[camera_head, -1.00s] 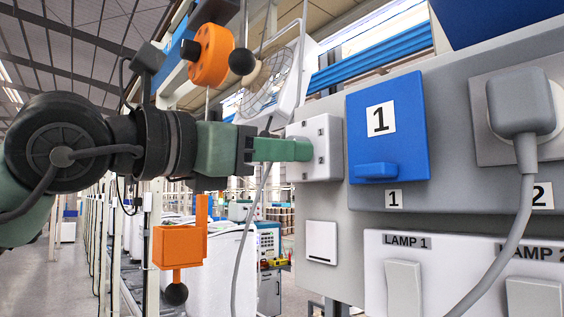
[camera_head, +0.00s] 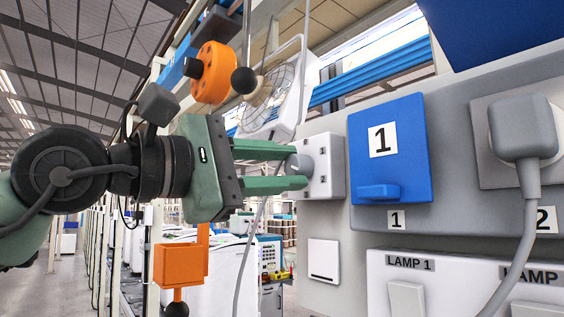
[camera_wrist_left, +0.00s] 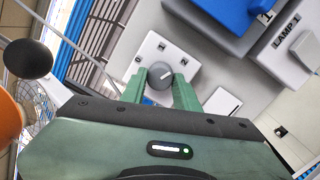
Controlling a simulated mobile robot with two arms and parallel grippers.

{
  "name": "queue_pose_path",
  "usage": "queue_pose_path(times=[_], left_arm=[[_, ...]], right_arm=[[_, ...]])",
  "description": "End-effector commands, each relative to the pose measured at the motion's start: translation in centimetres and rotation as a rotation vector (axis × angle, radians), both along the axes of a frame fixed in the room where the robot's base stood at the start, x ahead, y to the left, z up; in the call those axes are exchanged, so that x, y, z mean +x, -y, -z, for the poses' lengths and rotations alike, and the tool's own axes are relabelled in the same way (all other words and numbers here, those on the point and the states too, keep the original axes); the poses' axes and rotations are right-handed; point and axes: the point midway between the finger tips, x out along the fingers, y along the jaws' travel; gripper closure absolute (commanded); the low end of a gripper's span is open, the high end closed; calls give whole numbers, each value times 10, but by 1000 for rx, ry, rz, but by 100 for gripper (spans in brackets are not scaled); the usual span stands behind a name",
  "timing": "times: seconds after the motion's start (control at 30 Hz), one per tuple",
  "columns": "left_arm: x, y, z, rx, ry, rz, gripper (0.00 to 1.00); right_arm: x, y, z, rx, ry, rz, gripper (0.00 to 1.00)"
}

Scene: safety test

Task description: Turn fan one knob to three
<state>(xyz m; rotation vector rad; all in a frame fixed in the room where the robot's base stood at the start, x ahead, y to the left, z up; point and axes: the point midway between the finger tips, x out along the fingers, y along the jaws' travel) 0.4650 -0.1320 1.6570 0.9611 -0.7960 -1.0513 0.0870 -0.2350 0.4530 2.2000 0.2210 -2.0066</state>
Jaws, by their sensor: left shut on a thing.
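The grey round knob (camera_head: 303,163) stands on a white switch plate (camera_head: 333,168) on the panel's left side. A white fan (camera_head: 272,98) stands behind the gripper. My right gripper is not in view.
A blue box marked 1 (camera_head: 390,145) is right of the plate. A plug with a grey cable (camera_head: 524,130), a lamp switch panel (camera_head: 440,275) and a small white plate (camera_head: 323,260) are nearby. Orange fixtures (camera_head: 211,75) hang close to my left arm.

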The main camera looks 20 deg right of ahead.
Motion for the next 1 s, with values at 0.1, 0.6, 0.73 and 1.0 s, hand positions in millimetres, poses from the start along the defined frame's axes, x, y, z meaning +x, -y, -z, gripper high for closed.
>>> queue_pose_path(times=[0.1, 0.6, 0.73, 1.0], left_arm=[[1, 0, -2, 38, 103, 0, 100], [1, 0, -3, 201, 550, 1, 100], [2, 0, -4, 244, 666, 1, 100], [1, 0, -4, 323, 885, 2, 100]], right_arm=[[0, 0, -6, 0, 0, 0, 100], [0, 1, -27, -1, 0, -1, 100], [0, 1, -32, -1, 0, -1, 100], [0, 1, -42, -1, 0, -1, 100]])
